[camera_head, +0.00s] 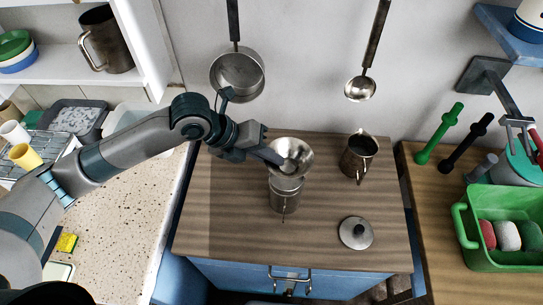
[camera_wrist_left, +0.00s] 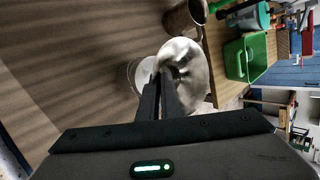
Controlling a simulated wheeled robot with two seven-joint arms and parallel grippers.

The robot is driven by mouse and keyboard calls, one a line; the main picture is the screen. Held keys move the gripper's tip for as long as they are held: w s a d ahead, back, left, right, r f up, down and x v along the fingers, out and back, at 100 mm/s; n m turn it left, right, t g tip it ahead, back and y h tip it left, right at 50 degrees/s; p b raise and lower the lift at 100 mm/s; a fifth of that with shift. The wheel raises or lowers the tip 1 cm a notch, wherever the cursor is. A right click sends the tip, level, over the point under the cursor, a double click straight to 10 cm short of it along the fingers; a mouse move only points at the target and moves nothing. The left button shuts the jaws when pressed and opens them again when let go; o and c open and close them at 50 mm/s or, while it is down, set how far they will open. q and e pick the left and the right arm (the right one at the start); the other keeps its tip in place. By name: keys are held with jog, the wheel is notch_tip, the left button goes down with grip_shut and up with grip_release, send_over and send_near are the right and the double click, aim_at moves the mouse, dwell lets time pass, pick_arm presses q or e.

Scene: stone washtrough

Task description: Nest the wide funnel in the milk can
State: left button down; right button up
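The wide funnel (camera_head: 297,148) is a shiny metal cone at the middle of the wooden cabinet top, mouth up. My left gripper (camera_head: 281,159) reaches in from the left, with its fingers closed on the funnel's wall at the near-left rim. In the left wrist view, the fingers (camera_wrist_left: 165,78) meet at the edge of the funnel (camera_wrist_left: 192,65). The milk can (camera_head: 285,197), a metal can, stands upright directly below the funnel. The funnel hides the can's mouth, so I cannot tell whether the spout is inside it. My right gripper is not in view.
A dark metal jug (camera_head: 358,158) stands right of the funnel, and a round lid with a black knob (camera_head: 356,233) lies in front of it. A pan (camera_head: 238,76) and a ladle (camera_head: 361,89) hang behind. A green bin (camera_head: 490,257) stands on the right counter. The front-left cabinet top is clear.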

pick_arm(q)
jog(key=shift+f+b, duration=1.55)
jog(key=shift+f, duration=1)
dwell(0.4)
jog(key=c, duration=1.9)
grip_release()
jog(key=shift+o, duration=0.4)
jog(key=o, duration=0.3)
jog(key=shift+s+f, duration=0.1)
jog(key=shift+r+p, duration=2.85)
jog(key=shift+r, duration=0.8)
